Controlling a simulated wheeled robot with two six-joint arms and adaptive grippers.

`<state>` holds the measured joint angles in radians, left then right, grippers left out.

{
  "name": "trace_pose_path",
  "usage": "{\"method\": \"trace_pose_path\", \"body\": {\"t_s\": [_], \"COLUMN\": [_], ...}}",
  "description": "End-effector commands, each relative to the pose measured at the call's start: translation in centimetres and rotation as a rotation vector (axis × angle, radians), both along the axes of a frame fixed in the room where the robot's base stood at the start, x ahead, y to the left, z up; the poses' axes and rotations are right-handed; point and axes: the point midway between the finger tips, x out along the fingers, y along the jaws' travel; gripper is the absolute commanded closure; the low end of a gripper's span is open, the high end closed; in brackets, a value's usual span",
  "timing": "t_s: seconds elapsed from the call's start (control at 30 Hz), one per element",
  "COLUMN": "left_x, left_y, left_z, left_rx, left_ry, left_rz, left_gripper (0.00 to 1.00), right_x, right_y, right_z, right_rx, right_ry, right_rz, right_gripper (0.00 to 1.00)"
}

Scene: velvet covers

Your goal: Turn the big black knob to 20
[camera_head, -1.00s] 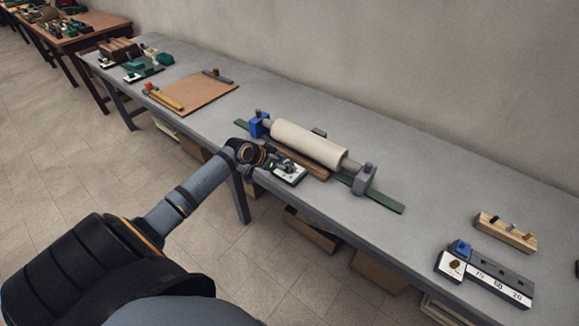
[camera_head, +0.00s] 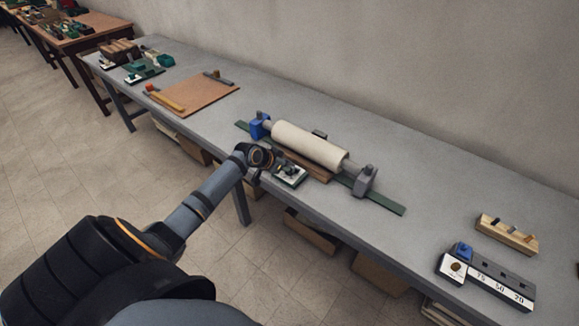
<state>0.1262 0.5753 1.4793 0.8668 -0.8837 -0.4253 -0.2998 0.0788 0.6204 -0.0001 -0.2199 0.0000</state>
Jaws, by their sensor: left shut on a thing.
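A small white dial plate with a dark green edge (camera_head: 295,181) lies at the table's front edge, just in front of the roller. My left gripper (camera_head: 284,169) reaches over this plate from the left. It is shut on a dark thing on the plate, which looks like the big black knob. The gripper and wrist hide most of the knob, and its pointer and the dial's markings are too small or covered to read. My right gripper is not in view.
A cream roller (camera_head: 308,146) on blue and grey stands lies behind the plate. A brown board (camera_head: 199,96) lies left. The table between roller and block is clear.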

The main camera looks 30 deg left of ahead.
Motion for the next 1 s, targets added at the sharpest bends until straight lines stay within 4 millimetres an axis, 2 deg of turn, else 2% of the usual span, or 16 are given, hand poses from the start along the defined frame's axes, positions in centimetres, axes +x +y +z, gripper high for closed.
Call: {"method": "trace_pose_path", "body": {"t_s": [0.17,0.37,0.7,0.83,1.0], "left_x": [0.0,0.0,0.0,0.0,0.0], "left_y": [0.0,-0.2,-0.3,-0.4,-0.3], "left_z": [0.2,0.7,0.9,0.6,0.2], "left_rx": [0.000,-0.003,-0.005,-0.005,-0.002], "left_ry": [0.001,0.001,0.002,0.001,0.000], "left_rz": [0.016,0.098,0.380,0.494,0.629], "left_gripper": [0.97,0.97,0.97,0.97,0.97], "right_x": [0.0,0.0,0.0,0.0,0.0], "right_y": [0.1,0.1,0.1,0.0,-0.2], "right_z": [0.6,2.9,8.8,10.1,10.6], "right_rx": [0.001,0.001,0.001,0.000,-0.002], "right_ry": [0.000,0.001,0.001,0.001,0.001], "right_rz": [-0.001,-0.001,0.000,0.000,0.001], "right_gripper": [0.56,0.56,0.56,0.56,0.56]}}
